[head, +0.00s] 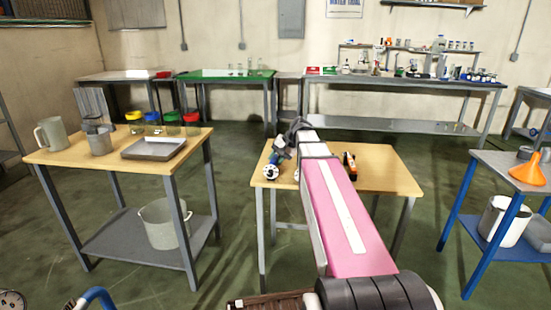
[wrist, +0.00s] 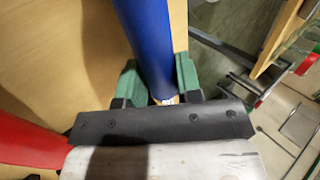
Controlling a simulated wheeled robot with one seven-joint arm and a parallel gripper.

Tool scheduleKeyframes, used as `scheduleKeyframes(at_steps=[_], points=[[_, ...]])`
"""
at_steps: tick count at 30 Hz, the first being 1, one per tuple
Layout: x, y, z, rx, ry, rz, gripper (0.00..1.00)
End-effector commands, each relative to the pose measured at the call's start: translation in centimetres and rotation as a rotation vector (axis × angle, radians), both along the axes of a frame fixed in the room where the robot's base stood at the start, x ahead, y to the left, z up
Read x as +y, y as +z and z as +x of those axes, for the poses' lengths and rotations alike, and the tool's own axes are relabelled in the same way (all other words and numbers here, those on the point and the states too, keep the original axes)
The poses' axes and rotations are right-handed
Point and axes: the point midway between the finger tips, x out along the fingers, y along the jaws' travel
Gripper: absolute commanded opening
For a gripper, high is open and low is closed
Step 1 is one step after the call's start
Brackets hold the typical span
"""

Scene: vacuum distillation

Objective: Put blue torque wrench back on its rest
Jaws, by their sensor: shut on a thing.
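In the wrist view the blue torque wrench (wrist: 148,35) shows as a thick blue handle running up out of the picture. My gripper (wrist: 157,82) is shut on it, with one green finger pad on each side. In the head view a small blue part of the wrench (head: 283,143) shows at the left end of the middle wooden table (head: 395,178), beside the end of my pink and white arm. The arm hides much of that table. I cannot make out the rest, or whether the wrench touches the tabletop.
A red object (wrist: 30,140) lies left of my gripper in the wrist view. A round white and black object (head: 271,171) sits at the table's front left, and an orange and black item (head: 349,163) lies right of my arm. The left table (head: 95,160) holds a metal tray (head: 153,148).

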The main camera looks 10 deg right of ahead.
Motion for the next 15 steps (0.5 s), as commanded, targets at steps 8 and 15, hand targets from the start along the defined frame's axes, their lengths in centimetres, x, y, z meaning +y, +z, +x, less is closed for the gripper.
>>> scheduleKeyframes(at_steps=[8,15], points=[[0.02,-0.53,0.02,-0.002,0.0,0.001,0.0],[0.02,-0.83,0.03,-0.001,-0.001,0.002,0.49]])
